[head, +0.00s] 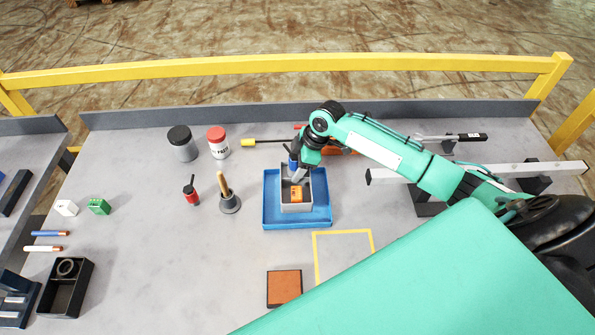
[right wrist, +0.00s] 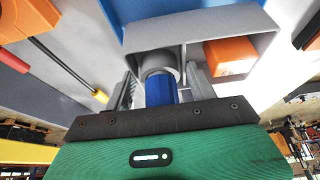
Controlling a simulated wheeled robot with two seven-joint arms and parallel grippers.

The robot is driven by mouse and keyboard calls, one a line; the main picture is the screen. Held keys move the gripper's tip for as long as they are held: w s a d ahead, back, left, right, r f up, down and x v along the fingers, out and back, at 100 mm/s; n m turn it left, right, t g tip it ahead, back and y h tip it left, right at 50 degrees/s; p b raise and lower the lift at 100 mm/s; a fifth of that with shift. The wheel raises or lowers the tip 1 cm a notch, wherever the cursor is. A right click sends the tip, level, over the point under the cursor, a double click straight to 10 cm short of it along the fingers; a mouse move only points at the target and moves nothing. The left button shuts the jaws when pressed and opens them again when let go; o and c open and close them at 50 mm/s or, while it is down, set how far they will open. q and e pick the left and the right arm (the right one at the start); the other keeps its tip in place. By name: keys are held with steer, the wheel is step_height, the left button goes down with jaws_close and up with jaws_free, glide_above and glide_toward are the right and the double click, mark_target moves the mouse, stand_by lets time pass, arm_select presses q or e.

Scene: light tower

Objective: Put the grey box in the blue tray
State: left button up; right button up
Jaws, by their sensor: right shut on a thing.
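The grey box (head: 297,207) is an open-topped box with an orange block (head: 297,194) inside. It is over the blue tray (head: 268,215), within its rim in the head view; whether its base touches the tray floor is hard to tell. My right gripper (head: 297,175) is at the box's far side, shut on the box. In the right wrist view, the box (right wrist: 215,20) lies between and beyond the fingers (right wrist: 163,88), with the orange block (right wrist: 230,56) to the right. A blue cylinder with a grey ring (right wrist: 160,75) shows between the fingers. My left gripper is not in view.
A yellow-outlined square (head: 343,232) and a brown block (head: 284,288) are nearer. A silver bar on stands (head: 480,172) is right.

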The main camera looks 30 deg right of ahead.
step_height(320, 180, down, 3)
steer(key=shift+f+p, duration=0.2)
steer(key=shift+p, duration=0.3)
steer(key=shift+f, duration=0.2)
steer(key=shift+f, duration=0.1)
steer(key=o, duration=1.1)
steer(key=shift+c, duration=0.2)
